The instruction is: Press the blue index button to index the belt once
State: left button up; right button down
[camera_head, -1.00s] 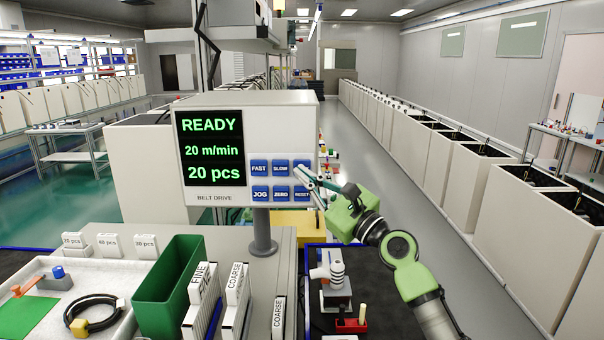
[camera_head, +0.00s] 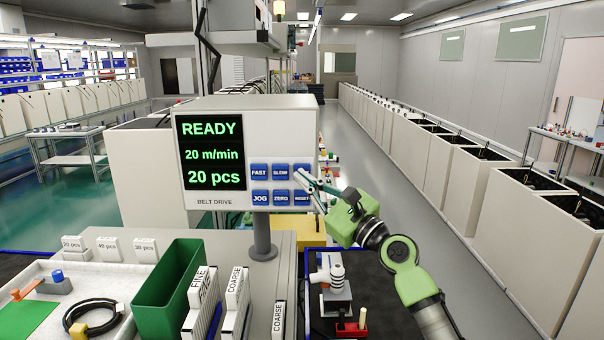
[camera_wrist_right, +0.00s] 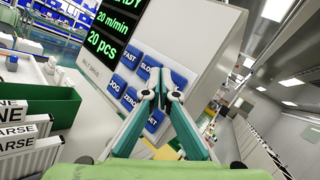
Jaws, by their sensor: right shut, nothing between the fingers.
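The belt drive box (camera_head: 285,127) stands on a grey post, with a screen (camera_head: 211,152) reading READY, 20 m/min, 20 pcs. It carries blue buttons in two rows; FAST (camera_head: 259,170), SLOW (camera_head: 280,170), JOG (camera_head: 260,198), ZERO (camera_head: 281,198) and RESET (camera_head: 302,198) are legible. The top right blue button (camera_head: 303,167) is partly covered by my fingers, so its label is hidden. My right gripper (camera_head: 299,173) is shut and empty, its tips in front of that button; contact cannot be told. In the right wrist view the closed tips (camera_wrist_right: 159,76) overlap the button panel. My left gripper is not in view.
Below the box are a green bin (camera_head: 170,292), FINE and COARSE labelled cards (camera_head: 236,290) and a white tray (camera_head: 110,325) with a cable. A dark blue-edged tray (camera_head: 372,285) lies under my right arm. The aisle (camera_head: 400,190) to the right is clear.

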jog(key=shift+w, duration=0.1)
jog(key=shift+w+b, duration=0.3)
jog(key=shift+w, duration=0.05)
jog(key=shift+w+b, duration=0.4)
dwell(0.9)
jog(key=shift+s, duration=0.1)
jog(key=shift+s+p, duration=0.45)
jog(key=shift+p, duration=0.45)
jog(key=shift+s, duration=0.3)
